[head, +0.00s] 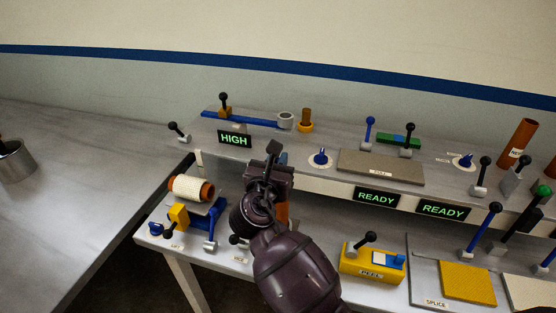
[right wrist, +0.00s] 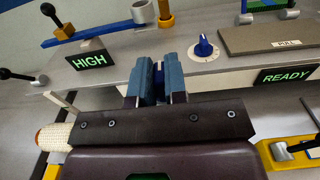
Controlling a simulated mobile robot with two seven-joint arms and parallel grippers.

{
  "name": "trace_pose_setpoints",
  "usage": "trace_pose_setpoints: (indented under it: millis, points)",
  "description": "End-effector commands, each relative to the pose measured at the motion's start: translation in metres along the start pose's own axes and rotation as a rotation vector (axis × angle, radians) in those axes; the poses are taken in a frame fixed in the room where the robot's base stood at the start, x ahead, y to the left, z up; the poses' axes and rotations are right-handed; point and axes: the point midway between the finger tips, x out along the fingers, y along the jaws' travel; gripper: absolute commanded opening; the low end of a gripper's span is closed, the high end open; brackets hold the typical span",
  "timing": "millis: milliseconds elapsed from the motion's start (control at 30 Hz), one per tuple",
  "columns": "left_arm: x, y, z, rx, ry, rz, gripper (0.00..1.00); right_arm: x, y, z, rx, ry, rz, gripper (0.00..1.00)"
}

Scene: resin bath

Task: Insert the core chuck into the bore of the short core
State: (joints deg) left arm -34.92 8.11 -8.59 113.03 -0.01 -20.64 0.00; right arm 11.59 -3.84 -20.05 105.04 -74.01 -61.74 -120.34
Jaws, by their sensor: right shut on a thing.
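My right gripper (head: 275,152) is raised over the middle of the bench, its arm coming up from the bottom. In the right wrist view its blue-grey fingers (right wrist: 155,84) point away from the camera and are shut on a small dark-blue piece, mostly hidden between them. I cannot tell whether this is the core chuck. An orange core (head: 208,190) with cream winding lies on its side in the blue-and-yellow stand at left; it also shows in the wrist view (right wrist: 55,137). Another orange part (head: 283,213) is mostly hidden behind my gripper. Which one is the short core is unclear. My left gripper is out of view.
The raised shelf holds a blue bar with a grey ring (head: 286,119), a brown post in a yellow collar (head: 306,120), a blue knob (head: 320,157) and a flat plate (head: 380,168). A yellow PEEL block (head: 352,265) stands at front right. The left table (head: 70,190) is mostly clear.

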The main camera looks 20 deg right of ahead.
Motion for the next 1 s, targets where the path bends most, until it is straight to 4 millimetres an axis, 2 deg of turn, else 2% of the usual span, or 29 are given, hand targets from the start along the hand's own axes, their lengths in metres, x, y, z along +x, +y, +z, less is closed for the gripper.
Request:
trace_pose_setpoints:
  millis: [1000]
  points:
    - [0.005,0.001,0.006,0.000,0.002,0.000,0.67,0.000,0.000,-0.020,0.000,-0.001,0.001,0.00]
